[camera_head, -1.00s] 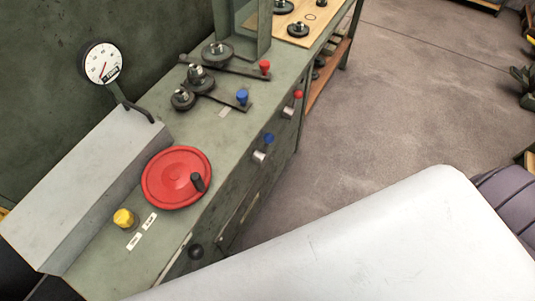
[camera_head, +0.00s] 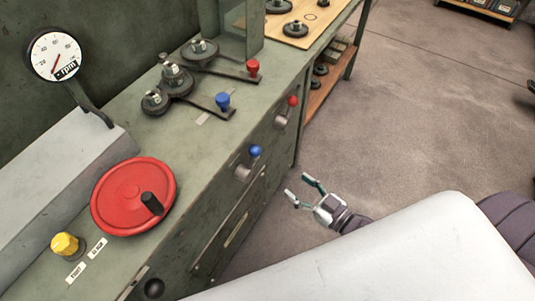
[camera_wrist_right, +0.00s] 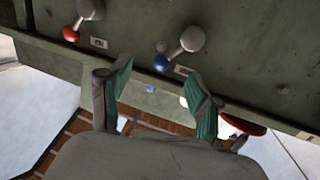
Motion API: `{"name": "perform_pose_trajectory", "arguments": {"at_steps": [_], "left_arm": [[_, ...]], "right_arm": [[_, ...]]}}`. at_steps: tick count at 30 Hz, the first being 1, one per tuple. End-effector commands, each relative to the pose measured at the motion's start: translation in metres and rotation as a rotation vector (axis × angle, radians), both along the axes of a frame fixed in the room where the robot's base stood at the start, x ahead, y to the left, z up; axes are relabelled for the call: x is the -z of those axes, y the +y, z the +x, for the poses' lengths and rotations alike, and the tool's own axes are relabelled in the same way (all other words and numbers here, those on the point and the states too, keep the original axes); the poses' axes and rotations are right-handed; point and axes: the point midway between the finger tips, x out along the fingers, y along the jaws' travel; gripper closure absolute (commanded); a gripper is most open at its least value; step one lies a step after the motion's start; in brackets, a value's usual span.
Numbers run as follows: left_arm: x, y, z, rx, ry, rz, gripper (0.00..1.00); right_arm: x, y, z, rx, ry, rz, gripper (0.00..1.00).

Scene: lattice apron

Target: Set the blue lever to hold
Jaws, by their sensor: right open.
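The blue lever on the cabinet's front face has a blue ball (camera_head: 255,151) on a short arm from a grey hub (camera_head: 243,173). Its ball sits above and slightly right of the hub. In the right wrist view, the blue ball (camera_wrist_right: 161,63) shows just beyond the fingertips, with a small label partly hidden beside it. My right gripper (camera_head: 298,187) is open and empty, in front of the cabinet and to the right of the blue lever, apart from it. Its two fingers (camera_wrist_right: 158,80) also show in the right wrist view. My left gripper is not in view.
A similar red lever (camera_head: 293,101) is farther along the front face. On top are a red handwheel (camera_head: 130,195), a yellow knob (camera_head: 65,244), a gear arm with a blue knob (camera_head: 222,100), one with a red knob (camera_head: 253,67), and a gauge (camera_head: 57,55).

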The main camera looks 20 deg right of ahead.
Motion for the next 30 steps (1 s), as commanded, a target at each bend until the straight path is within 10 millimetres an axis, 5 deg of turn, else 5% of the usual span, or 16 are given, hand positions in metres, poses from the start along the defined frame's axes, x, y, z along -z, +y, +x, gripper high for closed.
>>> {"name": "perform_pose_trajectory", "arguments": {"at_steps": [6,21,30], "left_arm": [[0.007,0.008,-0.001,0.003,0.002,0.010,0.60],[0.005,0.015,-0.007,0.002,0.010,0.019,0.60],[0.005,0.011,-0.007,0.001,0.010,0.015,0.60]], "right_arm": [[-0.030,0.015,0.004,-0.048,-0.075,0.046,0.37],[-0.030,0.057,0.090,-0.046,-0.074,0.043,0.37],[-0.029,0.073,0.120,-0.045,-0.071,0.043,0.37]]}}
